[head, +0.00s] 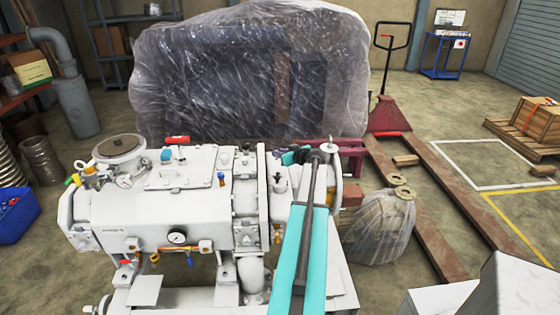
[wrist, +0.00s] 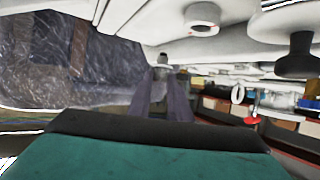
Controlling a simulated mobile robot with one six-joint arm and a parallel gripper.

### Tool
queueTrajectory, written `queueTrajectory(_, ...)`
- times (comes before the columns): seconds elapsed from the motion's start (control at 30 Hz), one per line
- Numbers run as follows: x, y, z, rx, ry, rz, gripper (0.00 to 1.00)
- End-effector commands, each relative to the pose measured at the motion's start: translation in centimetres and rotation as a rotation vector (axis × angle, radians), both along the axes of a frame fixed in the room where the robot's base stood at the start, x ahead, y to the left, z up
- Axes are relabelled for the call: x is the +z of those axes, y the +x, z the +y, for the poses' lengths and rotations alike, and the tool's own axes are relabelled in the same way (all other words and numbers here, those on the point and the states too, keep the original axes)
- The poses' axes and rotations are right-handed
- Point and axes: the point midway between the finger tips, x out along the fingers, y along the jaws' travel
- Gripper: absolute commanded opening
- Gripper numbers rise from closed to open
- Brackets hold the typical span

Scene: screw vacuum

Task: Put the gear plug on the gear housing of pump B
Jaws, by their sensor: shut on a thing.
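A white pump (head: 160,205) fills the left and middle of the head view; I cannot read which pump it is. Its gear housing seems to be the white right-hand end (head: 275,215), partly hidden behind my teal arm. My gripper (head: 309,156) is over that end, small and dark in the head view. In the wrist view my gripper (wrist: 162,75) is shut on a small grey piece, seemingly the gear plug (wrist: 163,60), held between two dark fingers. Pale pump surfaces are close above it in that view. I cannot tell whether the plug touches the housing.
A machine wrapped in clear plastic (head: 240,75) stands behind the pump. A red pallet jack (head: 390,115) and a plastic-wrapped bundle (head: 380,225) are to the right. A round gauge (head: 177,237) and small valves project from the pump's front. Open floor lies farther right.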

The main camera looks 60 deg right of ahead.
Motion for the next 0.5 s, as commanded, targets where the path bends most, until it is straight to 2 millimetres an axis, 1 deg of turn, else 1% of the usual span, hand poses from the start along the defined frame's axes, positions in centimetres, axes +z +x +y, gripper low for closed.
queueTrajectory(0.17,0.0,0.0,0.0,0.000,0.000,0.000,0.00)
queueTrajectory(0.27,-0.3,0.0,0.0,0.000,0.001,0.000,0.00)
queueTrajectory(0.5,-2.4,0.0,-0.1,-0.001,0.002,0.000,0.00)
